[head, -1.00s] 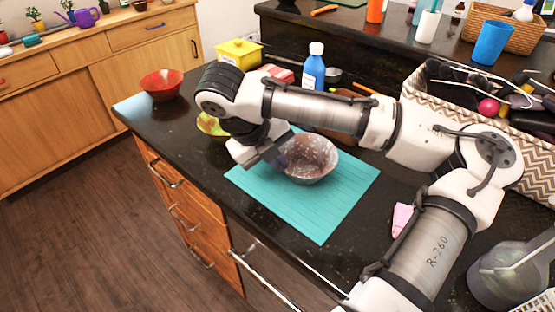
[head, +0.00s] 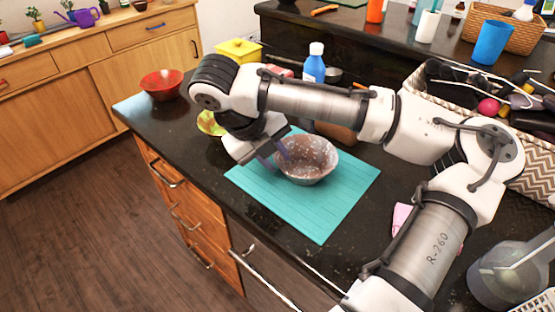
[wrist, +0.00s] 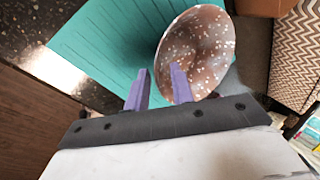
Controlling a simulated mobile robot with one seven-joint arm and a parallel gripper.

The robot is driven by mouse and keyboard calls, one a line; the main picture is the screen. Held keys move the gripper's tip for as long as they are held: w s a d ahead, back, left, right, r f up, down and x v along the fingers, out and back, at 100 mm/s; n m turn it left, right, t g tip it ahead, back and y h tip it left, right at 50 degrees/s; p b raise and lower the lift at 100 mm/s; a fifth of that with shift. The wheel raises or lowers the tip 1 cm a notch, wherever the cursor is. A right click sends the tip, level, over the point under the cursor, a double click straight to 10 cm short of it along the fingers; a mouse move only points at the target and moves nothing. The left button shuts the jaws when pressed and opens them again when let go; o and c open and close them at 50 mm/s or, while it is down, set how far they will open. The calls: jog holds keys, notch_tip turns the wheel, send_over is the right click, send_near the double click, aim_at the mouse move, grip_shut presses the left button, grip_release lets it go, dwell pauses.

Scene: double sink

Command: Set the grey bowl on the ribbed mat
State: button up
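The speckled grey-brown bowl (head: 312,166) sits upright on the teal ribbed mat (head: 325,220), toward the mat's back part. My gripper (head: 275,158) is at the bowl's left rim, pointing down. In the wrist view the two purple fingers (wrist: 159,85) are spread apart. One finger is outside the bowl (wrist: 205,50) over the mat (wrist: 110,45), and the other overlaps the bowl's near rim. A gap shows between the fingers; whether either touches the wall I cannot tell.
A red bowl (head: 162,84) and a yellow-green bowl (head: 209,124) stand to the left. A blue bottle (head: 314,66) and a yellow box (head: 239,51) are behind. A patterned basket (head: 535,165) is on the right. The mat's front part is clear.

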jog(key=v, duration=1)
jog(key=shift+r, duration=0.25)
jog(key=shift+a, duration=0.15)
